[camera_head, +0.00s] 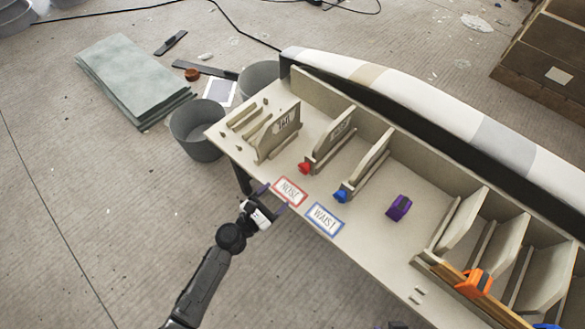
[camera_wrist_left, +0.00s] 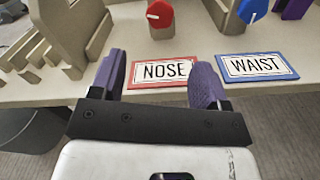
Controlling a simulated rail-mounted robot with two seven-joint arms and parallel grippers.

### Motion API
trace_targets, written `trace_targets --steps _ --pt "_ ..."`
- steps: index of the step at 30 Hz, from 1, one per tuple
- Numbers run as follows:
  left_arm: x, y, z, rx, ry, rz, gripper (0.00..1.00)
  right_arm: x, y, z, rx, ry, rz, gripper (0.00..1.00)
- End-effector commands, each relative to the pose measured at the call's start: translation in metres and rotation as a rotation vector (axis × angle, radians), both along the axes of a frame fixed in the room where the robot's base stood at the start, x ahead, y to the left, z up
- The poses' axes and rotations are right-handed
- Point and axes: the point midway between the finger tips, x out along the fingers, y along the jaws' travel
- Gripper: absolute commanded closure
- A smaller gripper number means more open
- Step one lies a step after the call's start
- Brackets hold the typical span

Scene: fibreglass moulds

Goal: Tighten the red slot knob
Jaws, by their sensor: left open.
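The red slot knob (camera_head: 305,168) sits at the near end of a slotted stand on the bench, behind the red-bordered NOSE label (camera_head: 290,191). In the left wrist view the red knob (camera_wrist_left: 160,14) has a white pointer mark and is near the top edge, ahead of the fingers. My left gripper (camera_head: 273,198) is open and empty at the bench's front edge, by the NOSE label and short of the knob. Its two purple fingers (camera_wrist_left: 158,80) stand wide apart. A small dark piece at the head view's bottom edge may be my right gripper (camera_head: 390,325); its jaws cannot be made out.
A blue knob (camera_head: 341,195) stands right of the red one, behind the WAIST label (camera_head: 324,219). A purple block (camera_head: 399,207) lies farther right, and an orange clamp (camera_head: 474,283) is on the rack. Upright panels (camera_head: 278,133) stand to the left. Grey buckets (camera_head: 196,130) are on the floor.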

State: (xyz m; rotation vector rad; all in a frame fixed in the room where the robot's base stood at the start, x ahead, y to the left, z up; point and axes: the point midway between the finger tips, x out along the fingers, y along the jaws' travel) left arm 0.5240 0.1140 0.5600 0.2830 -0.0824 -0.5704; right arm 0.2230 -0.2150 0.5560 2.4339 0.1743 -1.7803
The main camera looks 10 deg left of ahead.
Motion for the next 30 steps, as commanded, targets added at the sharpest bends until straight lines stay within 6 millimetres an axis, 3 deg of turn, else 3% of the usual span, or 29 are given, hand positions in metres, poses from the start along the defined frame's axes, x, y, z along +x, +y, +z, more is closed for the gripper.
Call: trace_targets --steps 15,21,30 --pt "0.078 -0.049 -0.001 0.000 -0.002 0.000 0.31 0.001 0.000 -0.024 0.000 -0.003 0.000 0.57" --pt "0.096 -0.061 -0.001 -0.001 -0.002 0.000 0.31 0.002 -0.002 -0.031 -0.006 -0.004 0.003 0.57" --pt "0.104 -0.067 0.000 -0.002 -0.001 0.001 0.31 0.002 -0.003 -0.033 -0.008 -0.004 0.006 0.57"
